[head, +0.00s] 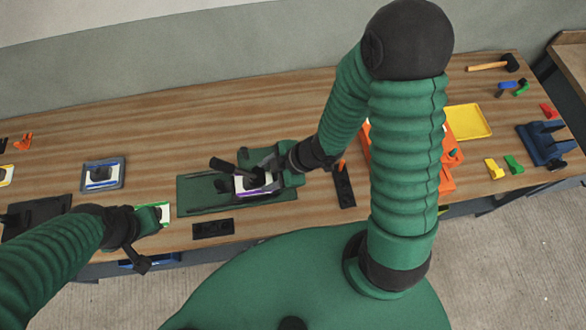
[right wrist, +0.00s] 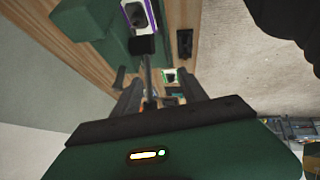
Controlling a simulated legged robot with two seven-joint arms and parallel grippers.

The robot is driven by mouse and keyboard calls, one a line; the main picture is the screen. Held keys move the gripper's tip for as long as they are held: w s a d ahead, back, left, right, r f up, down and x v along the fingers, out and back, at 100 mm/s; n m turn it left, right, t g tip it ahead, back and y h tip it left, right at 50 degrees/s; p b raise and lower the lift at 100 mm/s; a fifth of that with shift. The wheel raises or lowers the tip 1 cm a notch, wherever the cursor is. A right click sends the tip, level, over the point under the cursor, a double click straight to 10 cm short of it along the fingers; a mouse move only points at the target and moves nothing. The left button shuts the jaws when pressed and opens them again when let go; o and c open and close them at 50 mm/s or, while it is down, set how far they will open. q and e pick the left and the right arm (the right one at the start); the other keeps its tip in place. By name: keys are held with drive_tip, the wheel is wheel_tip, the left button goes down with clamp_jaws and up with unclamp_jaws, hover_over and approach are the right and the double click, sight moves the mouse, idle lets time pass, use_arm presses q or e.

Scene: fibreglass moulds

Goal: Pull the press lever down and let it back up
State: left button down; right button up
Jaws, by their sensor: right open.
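The green press (head: 290,178) stands on a dark green base plate (head: 195,194) near the front of the bench. A white mould with a purple edge (head: 243,187) sits on it, and also shows in the right wrist view (right wrist: 138,14). A black handle (head: 220,164) sticks out to the left. My right gripper (head: 265,172) is open at the press. In the right wrist view, a thin grey rod (right wrist: 148,75) with a black block at its far end lies between the open fingers (right wrist: 158,92); contact is unclear. My left gripper (head: 155,212) is beside a white-and-green mould (head: 165,211); its jaws are unclear.
A blue-grey tray with a mould (head: 103,174) lies left of the press. Dark slotted strips (head: 213,228) and (head: 344,187) lie near the press. My right arm partly hides an orange rack (head: 447,180). A yellow tray (head: 468,121) and a mallet (head: 495,64) are farther right.

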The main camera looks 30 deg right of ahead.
drive_tip(key=s+d+p, duration=0.3)
drive_tip(key=d, duration=0.3)
drive_tip(key=shift+d+p, duration=0.15)
drive_tip(key=shift+p, duration=0.25)
drive_tip(key=shift+f, duration=0.1)
idle(0.3)
drive_tip(key=shift+w, duration=0.1)
